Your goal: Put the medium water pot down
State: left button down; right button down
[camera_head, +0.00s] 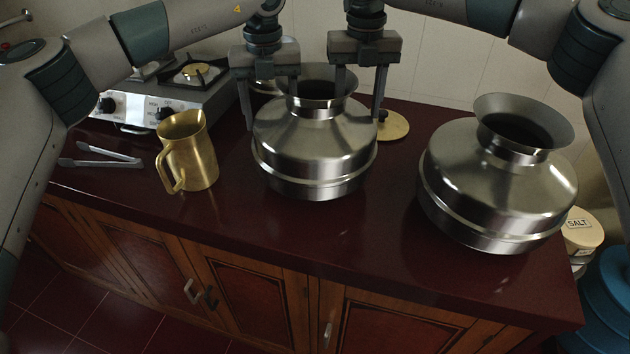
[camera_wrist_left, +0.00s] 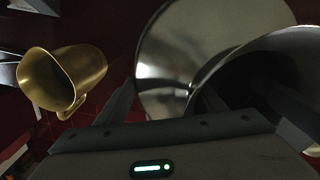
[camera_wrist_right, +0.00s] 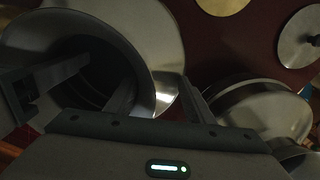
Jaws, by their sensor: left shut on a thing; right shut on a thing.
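The medium water pot (camera_head: 315,150), a shiny steel vessel with a flared rim, is upright at the middle of the counter. Its base is at or very close to the counter top; I cannot tell whether it touches. My left gripper (camera_head: 270,108) is shut on the left side of its rim, one finger inside the mouth and one outside. My right gripper (camera_head: 359,102) is shut on the right side of the rim in the same way. The rim also shows in the left wrist view (camera_wrist_left: 225,62) and the right wrist view (camera_wrist_right: 150,45).
A larger steel pot (camera_head: 495,185) stands on the right of the dark red counter (camera_head: 270,245). A brass jug (camera_head: 188,150), tongs (camera_head: 100,156) and a stove (camera_head: 170,98) are at the left. A round brass lid (camera_head: 394,126) lies behind the held pot. The counter's front edge is close.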

pick_arm(q)
jog(key=shift+w+a+f+b, duration=0.25)
jog(key=shift+a+f+b, duration=0.1)
jog(key=shift+b, duration=0.05)
pick_arm(e)
jog(key=shift+d+f, duration=0.3)
jog(key=shift+f, duration=0.2)
pick_arm(q)
jog(key=c, duration=0.8)
grip_release()
jog(key=shift+f, duration=0.1)
pick_arm(e)
jog(key=c, duration=1.2)
grip_release()
jog(key=shift+f, duration=0.15)
pick_arm(q)
jog(key=o, duration=0.3)
jog(key=shift+s, duration=0.15)
pick_arm(e)
jog(key=o, duration=0.4)
jog(key=shift+s, duration=0.1)
jog(key=shift+c, duration=0.2)
pick_arm(q)
jog(key=shift+s+d, duration=0.15)
jog(key=shift+d, duration=0.05)
pick_arm(e)
jog(key=shift+a+r, duration=0.15)
jog(key=shift+r, duration=0.05)
